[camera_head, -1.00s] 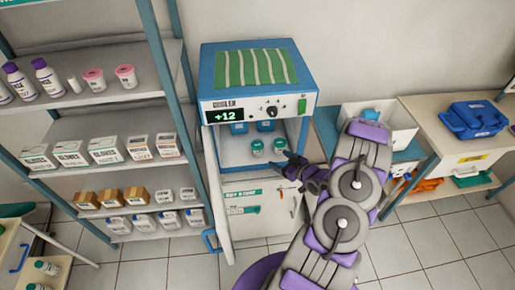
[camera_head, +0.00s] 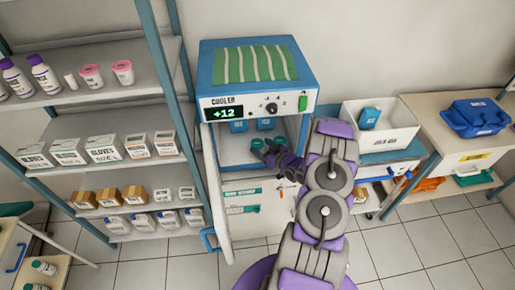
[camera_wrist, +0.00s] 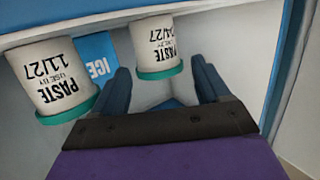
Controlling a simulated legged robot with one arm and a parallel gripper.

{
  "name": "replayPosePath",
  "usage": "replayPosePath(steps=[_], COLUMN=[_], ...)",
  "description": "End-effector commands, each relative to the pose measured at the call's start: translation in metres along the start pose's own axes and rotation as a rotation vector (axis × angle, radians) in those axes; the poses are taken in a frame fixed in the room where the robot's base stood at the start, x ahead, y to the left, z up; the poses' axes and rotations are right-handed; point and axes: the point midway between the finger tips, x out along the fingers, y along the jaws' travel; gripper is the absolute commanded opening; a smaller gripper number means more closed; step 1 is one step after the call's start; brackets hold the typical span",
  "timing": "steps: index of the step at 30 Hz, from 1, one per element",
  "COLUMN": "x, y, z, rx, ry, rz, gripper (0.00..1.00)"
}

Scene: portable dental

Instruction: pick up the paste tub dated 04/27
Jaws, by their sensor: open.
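The paste tub dated 04/27 (camera_wrist: 156,46) is white with a teal lid and appears upside down in the wrist view. It stands just ahead of my gripper (camera_wrist: 164,84), roughly between the lines of the two blue fingers, which are apart with nothing held. A second paste tub, dated 11/27 (camera_wrist: 48,78), stands to its left in that view. In the head view my gripper (camera_head: 267,157) is at the cooler's open front.
The blue cooler (camera_head: 218,84) reads +12 and holds blue ice packs (camera_head: 265,124) behind the tubs. Its side wall is close to my gripper. A shelf rack (camera_head: 172,90) stands left; a white bin (camera_head: 402,134) stands right.

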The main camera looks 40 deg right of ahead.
Motion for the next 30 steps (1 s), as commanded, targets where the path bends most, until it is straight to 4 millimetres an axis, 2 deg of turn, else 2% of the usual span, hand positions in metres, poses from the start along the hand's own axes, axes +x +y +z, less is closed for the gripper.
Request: replayPosePath(steps=[7, 15, 23, 30], x=[0.014, 0.051, 0.055, 0.055], y=[-0.001, 0.002, 0.003, 0.003], z=[-0.001, -0.002, -0.003, -0.003], rx=[-0.001, -0.003, 0.001, 0.001], ry=[0.001, 0.001, 0.000, 0.000], rz=[-0.002, -0.001, 0.001, 0.000], gripper=[0.75, 0.75, 0.75, 0.53])
